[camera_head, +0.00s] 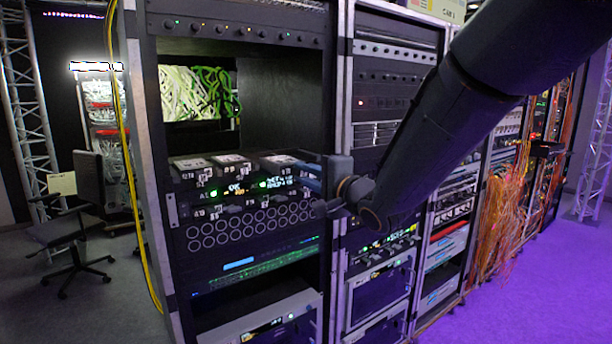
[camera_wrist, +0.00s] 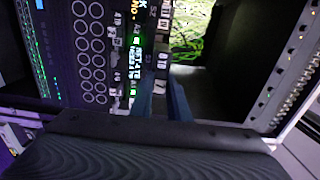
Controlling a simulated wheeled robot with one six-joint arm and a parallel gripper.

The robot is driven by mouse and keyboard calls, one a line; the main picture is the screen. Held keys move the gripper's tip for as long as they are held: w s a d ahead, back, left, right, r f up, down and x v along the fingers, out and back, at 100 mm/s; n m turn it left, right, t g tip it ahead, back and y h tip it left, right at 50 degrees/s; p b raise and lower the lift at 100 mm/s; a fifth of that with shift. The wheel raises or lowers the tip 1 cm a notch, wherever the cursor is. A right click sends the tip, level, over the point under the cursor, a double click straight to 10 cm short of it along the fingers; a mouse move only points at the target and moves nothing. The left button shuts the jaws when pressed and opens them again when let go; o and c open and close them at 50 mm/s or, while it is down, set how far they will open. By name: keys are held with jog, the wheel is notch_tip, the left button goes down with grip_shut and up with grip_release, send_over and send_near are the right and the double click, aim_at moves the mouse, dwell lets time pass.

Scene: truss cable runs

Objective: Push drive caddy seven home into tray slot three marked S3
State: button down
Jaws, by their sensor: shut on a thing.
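My gripper (camera_head: 312,180) reaches in from the right at the right end of the open rack's equipment shelf. In the wrist view its two bluish fingers (camera_wrist: 163,98) point at the row of small labelled units, close to its front. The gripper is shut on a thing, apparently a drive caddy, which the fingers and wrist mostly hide. Grey-white flat units (camera_head: 230,160) lie on top of the shelf, with small labels along the front.
Below the units are a lit display panel (camera_head: 248,188) and a panel of round ports (camera_head: 250,225). The bay above is open, with green cables (camera_head: 205,92) behind. The rack's right post (camera_head: 337,100) stands close beside my wrist. A yellow cable (camera_head: 124,150) runs down the left post.

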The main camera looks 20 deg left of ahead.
aim_at(295, 170)
jog(key=shift+x, duration=2.05)
dwell(1.0)
jog(key=shift+x, duration=3)
jog(key=shift+w+a, duration=0.15)
jog(key=shift+a, duration=0.2)
jog(key=shift+w+a, duration=0.15)
jog(key=c, duration=1.6)
grip_release()
jog(key=shift+f, duration=0.1)
jog(key=shift+b+v, duration=1.25)
jog(key=shift+v, duration=2.65)
